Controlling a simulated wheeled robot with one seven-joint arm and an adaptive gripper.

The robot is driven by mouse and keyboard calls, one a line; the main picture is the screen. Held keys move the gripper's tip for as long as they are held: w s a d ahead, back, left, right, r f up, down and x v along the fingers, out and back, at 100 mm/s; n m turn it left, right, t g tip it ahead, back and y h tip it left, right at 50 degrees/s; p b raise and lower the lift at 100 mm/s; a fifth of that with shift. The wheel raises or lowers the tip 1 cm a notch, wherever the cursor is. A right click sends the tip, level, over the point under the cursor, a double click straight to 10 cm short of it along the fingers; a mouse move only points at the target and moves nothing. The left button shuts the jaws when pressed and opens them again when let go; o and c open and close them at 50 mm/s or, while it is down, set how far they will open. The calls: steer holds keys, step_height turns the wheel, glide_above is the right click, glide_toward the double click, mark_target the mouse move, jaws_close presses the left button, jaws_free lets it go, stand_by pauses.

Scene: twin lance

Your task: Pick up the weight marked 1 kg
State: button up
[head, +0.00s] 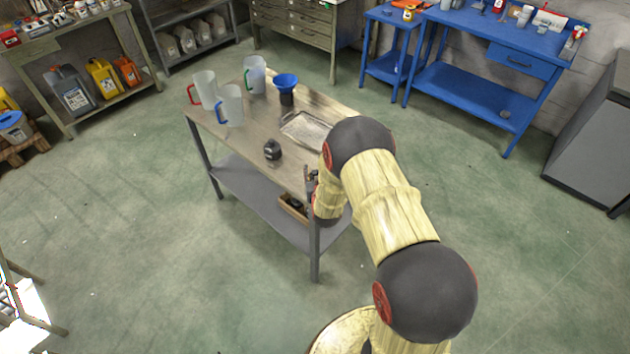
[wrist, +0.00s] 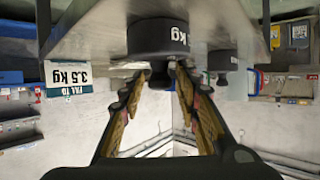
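In the wrist view, which is upside down, a black weight (wrist: 158,38) stands on the table close ahead of my gripper. Its white lettering ends in "kg"; I cannot read the number. Its knob shows between the fingertips of my gripper (wrist: 162,72), which is open; contact cannot be told. A second dark weight (wrist: 222,61) stands farther back, its marking unreadable. In the head view one black weight (head: 272,150) stands on the table (head: 235,140). My gripper (head: 312,178) is at the table's near right edge, mostly hidden by my arm.
Several jugs (head: 229,106), a blue funnel (head: 286,81) and a metal tray (head: 306,131) stand on the table. A wooden box (head: 292,209) is on its lower shelf. A sign reading "FILL TO 3.5 kg" (wrist: 70,78) shows in the wrist view.

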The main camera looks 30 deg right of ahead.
jaws_close()
steer(key=shift+s+f, duration=0.1)
stand_by(0.7)
